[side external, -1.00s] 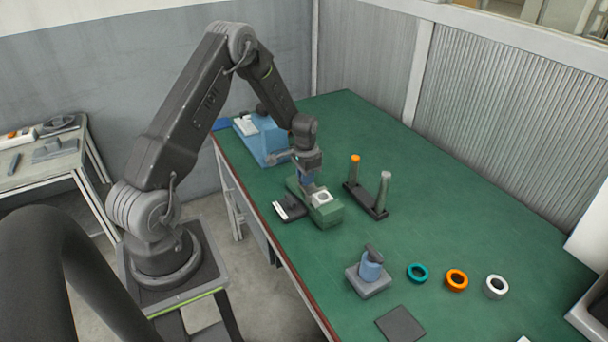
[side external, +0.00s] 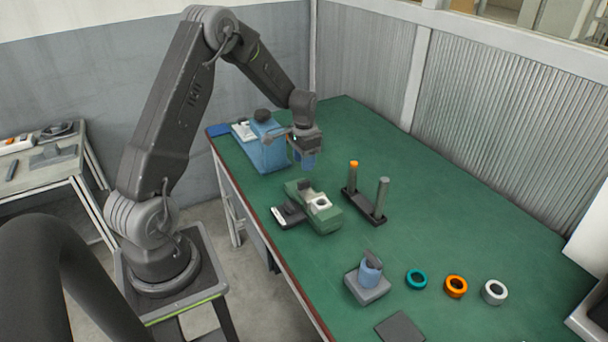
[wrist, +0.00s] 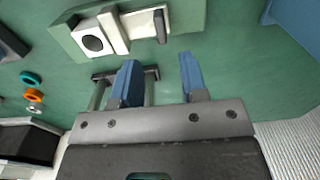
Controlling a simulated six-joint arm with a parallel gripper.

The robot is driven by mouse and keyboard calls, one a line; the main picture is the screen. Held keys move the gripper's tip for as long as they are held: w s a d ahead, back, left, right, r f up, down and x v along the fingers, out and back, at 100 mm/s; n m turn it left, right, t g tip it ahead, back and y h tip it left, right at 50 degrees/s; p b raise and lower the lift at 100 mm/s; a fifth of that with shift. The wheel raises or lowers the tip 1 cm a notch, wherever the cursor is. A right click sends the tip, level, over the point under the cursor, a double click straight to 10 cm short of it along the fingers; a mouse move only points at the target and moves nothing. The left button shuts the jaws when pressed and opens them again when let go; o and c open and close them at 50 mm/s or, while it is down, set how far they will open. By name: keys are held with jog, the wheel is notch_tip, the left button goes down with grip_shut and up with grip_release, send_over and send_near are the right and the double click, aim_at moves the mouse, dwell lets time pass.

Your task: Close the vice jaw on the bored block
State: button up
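The green vice (side external: 324,222) stands on the bench in the side view, and part of it shows at the top of the wrist view (wrist: 70,42). The white bored block (side external: 319,204), with its dark round hole, sits in the vice; it is clear in the wrist view (wrist: 90,40). A cream jaw plate (wrist: 113,30) stands right against or very close to the block, and I cannot tell a gap. A dark handle (wrist: 160,26) is at the jaw's outer end. My gripper (side external: 304,160) hangs above the bench, beyond the vice. Its blue fingers (wrist: 158,82) are apart, with nothing between them.
A dark rack with two posts (side external: 364,206) stands right of the vice. A blue machine (side external: 264,155) is near my gripper. A grey base with a blue post (side external: 368,288) and teal (side external: 417,279), orange (side external: 456,287) and white (side external: 494,292) rings lie nearer.

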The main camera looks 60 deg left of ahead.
jog(key=shift+r, duration=2.7)
jog(key=shift+d+r, duration=0.1)
jog(key=s+d+r+t, duration=0.1)
jog(key=s+d+r, duration=0.2)
jog(key=d+r, duration=0.4)
jog(key=s+d+r+t, duration=0.1)
jog(key=s+d+r, duration=0.2)
jog(key=d+r, duration=0.35)
jog(key=s+d+r+t, duration=0.1)
jog(key=s+d, duration=0.4)
jog(key=s, duration=0.2)
jog(key=s+d+r+t, duration=0.2)
jog(key=s+d, duration=0.4)
jog(key=s, duration=0.1)
jog(key=shift+s+d+r+t, duration=0.15)
jog(key=shift+s+r+t, duration=0.1)
jog(key=shift+s+t, duration=0.1)
jog(key=shift+o, duration=0.2)
jog(key=shift+w, duration=0.1)
